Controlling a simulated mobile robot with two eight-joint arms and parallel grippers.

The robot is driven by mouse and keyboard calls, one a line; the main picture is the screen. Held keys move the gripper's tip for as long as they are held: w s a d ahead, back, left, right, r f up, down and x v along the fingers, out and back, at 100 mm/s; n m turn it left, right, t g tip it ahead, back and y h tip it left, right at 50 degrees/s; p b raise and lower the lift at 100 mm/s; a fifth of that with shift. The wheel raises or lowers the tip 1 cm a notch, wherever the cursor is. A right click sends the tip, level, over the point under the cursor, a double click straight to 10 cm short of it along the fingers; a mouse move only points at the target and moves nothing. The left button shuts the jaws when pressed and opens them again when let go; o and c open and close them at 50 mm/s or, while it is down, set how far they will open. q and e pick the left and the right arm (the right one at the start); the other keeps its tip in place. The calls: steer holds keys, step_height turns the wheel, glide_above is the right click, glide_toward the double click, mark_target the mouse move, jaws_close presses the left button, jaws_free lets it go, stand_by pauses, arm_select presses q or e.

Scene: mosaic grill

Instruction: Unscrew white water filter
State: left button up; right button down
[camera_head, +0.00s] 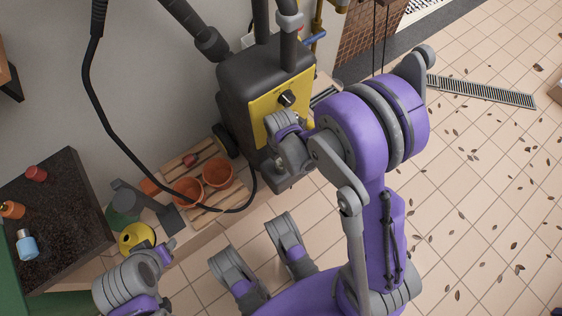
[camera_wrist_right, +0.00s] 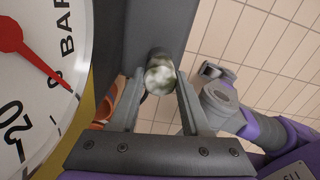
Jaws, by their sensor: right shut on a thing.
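The pressure washer (camera_head: 236,108) stands by the wall in the head view, dark grey with a yellow front panel (camera_head: 265,125). My right arm reaches to this panel, and its fingers are hidden in the head view. In the right wrist view my right gripper (camera_wrist_right: 160,82) is shut on a round, whitish, mottled end, which appears to be the white water filter (camera_wrist_right: 160,74), at the grey housing (camera_wrist_right: 158,25). Whether its thread is still engaged cannot be seen. My left arm shows at the lower left of the head view, with no fingers distinguishable.
A pressure gauge (camera_wrist_right: 30,75) with a red needle sits close left of the right gripper. Terracotta pots (camera_head: 217,173) stand on a wooden pallet (camera_head: 205,212) left of the washer. A black hose (camera_head: 98,100) loops above. The tiled floor (camera_head: 490,190) at right is mostly clear, with scattered leaves.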

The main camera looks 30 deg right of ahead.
steer(key=shift+r+p, duration=0.6)
steer(key=shift+r, duration=0.05)
stand_by(0.5)
steer(key=shift+r+p, duration=1.9)
steer(key=shift+r, duration=0.75)
steer(key=shift+s, duration=0.1)
